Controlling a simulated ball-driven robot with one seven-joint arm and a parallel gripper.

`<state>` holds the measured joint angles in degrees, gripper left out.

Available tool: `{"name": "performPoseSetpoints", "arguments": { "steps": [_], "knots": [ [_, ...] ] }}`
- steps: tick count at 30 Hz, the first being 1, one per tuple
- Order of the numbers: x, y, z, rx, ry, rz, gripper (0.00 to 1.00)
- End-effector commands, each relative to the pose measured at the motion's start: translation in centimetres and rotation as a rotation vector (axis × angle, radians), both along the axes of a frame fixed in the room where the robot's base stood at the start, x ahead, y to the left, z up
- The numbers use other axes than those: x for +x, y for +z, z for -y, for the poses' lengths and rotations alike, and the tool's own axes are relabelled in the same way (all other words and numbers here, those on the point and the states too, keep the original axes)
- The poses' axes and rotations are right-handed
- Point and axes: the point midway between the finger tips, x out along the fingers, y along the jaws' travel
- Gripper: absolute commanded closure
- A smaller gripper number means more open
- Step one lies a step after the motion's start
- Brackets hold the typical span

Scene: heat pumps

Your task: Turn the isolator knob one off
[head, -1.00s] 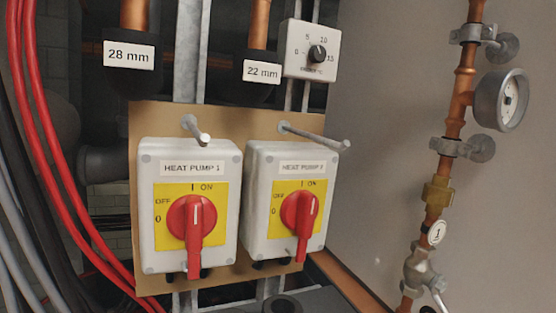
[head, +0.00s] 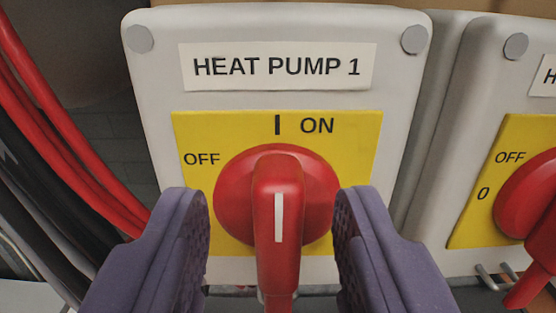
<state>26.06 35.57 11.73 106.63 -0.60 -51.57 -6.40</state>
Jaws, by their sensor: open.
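The red isolator knob (head: 277,195) of heat pump 1 sits on a yellow plate (head: 345,140) on a white box (head: 150,75) labelled HEAT PUMP 1. Its white mark is upright, in line with the I ON mark above it; OFF is printed to the upper left. My gripper (head: 272,225) is open, with one purple finger on each side of the knob's handle. Gaps show between the fingers and the handle. The lower end of the handle runs out of the picture.
A second white box (head: 480,90) with another red knob (head: 530,205) stands close on the right. Red cables (head: 65,150) and black cables (head: 40,200) run down the left side, near my left finger.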

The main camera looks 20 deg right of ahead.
Motion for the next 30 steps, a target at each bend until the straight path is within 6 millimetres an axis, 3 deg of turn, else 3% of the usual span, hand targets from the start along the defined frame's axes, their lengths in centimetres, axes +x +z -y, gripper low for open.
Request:
{"name": "performPoseSetpoints", "arguments": {
  "steps": [11,15,17,30],
  "knots": [
    [0.90,0.03,0.29,0.000,-0.001,0.001,0.58],
    [0.88,0.04,0.29,0.000,-0.001,0.001,0.90],
    [0.88,0.04,0.29,0.000,-0.001,0.001,1.00],
    [0.93,-0.31,0.08,-0.072,0.001,-0.018,1.00]
  ]
}}
